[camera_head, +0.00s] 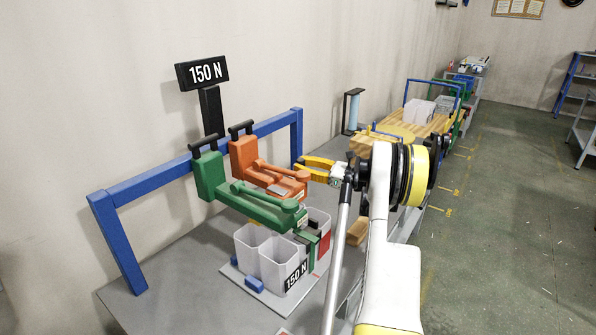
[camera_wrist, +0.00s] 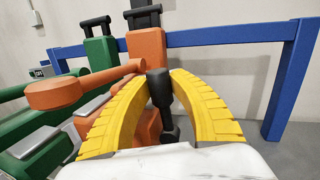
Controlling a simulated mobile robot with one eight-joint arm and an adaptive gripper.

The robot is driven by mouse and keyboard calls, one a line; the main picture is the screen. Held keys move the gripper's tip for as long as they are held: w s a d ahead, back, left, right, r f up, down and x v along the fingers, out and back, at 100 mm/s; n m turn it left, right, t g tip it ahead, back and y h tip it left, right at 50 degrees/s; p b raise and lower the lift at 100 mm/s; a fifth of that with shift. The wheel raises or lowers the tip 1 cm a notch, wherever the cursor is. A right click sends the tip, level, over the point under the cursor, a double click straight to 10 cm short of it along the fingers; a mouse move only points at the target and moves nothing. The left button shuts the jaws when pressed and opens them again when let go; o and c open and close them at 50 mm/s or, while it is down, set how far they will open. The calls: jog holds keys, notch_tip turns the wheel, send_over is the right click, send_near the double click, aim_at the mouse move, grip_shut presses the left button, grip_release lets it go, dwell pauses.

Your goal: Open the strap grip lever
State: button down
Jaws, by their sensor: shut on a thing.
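Two strap grips hang on a blue rail: an orange grip (camera_head: 245,160) and, left of it, a green grip (camera_head: 210,178). Each has a long arm reaching forward and a black handle on top. In the wrist view the orange arm (camera_wrist: 75,92) lies left of my fingers, with the orange body (camera_wrist: 146,50) behind. My gripper (camera_head: 305,165), with yellow fingers, is at the front end of the orange grip. The fingers also show in the wrist view (camera_wrist: 163,78), closed around a black knob (camera_wrist: 159,88) on a thin stem. Where the stem joins is hidden.
A blue rail (camera_head: 155,180) stands along the grey table. White bins (camera_head: 280,262) and a black 150 N sign (camera_head: 202,72) are near the grips. A wooden block (camera_head: 358,232) lies below my gripper. The floor at the right is clear.

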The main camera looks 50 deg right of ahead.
jog(key=shift+w+d+f+m+t+b, duration=0.1)
jog(key=shift+d+m+t+b, duration=0.2)
jog(key=shift+d+m, duration=0.55)
jog(key=shift+d+f+m+t+b, duration=0.2)
jog(key=shift+d+m+b, duration=0.25)
jog(key=shift+m, duration=0.7)
jog(key=shift+w+d+f+m+t+b, duration=0.1)
jog(key=shift+d+m+t+b, duration=0.2)
jog(key=shift+d+m, duration=0.55)
jog(key=shift+a+r+m+h, duration=0.15)
jog(key=shift+m+h, duration=0.1)
jog(key=shift+h, duration=0.15)
jog(key=c, duration=1.4)
grip_release()
jog(key=shift+c, duration=0.2)
jog(key=shift+s, duration=0.15)
jog(key=v, duration=1.2)
